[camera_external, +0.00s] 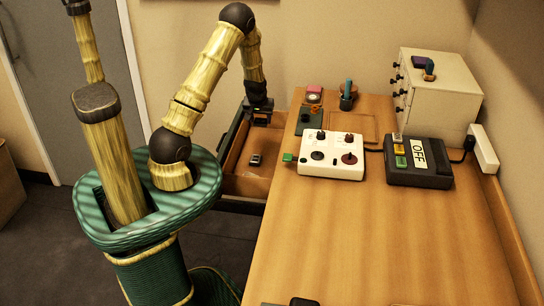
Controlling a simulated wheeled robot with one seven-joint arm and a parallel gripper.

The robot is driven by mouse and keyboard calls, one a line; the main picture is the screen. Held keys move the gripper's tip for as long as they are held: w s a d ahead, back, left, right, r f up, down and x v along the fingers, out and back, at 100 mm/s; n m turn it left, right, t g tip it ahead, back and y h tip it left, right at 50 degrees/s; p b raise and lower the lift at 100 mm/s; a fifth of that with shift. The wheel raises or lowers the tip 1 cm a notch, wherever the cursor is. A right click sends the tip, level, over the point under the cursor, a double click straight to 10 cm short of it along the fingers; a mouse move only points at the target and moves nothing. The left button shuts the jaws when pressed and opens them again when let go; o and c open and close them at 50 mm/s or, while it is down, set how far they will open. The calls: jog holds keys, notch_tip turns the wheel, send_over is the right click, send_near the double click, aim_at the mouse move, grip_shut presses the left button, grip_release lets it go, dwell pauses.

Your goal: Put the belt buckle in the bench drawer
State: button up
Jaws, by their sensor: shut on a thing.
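The bench drawer (229,186) stands open at the left side of the wooden bench. A small dark thing with a paler middle (256,159) lies on the drawer floor. It is too small to tell whether it is the belt buckle. My gripper (261,122) points down over the far end of the open drawer, near the bench edge. It is apart from the thing on the drawer floor. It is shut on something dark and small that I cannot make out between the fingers.
On the bench (340,235) are a white control box (331,168) with knobs, a black box marked OFF (430,178), and a dark mat (306,121). A small white cabinet (455,95) stands at the back right. The bench's front middle is mostly clear.

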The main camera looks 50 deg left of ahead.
send_over(262, 143)
jog(key=s+d, duration=0.1)
jog(key=shift+s+f, duration=0.15)
jog(key=shift+f, duration=2.95)
jog(key=shift+d+f, duration=0.1)
jog(key=shift+f, duration=1.75)
jog(key=shift+f, duration=0.1)
jog(key=shift+f, duration=0.1)
jog(key=o, duration=1)
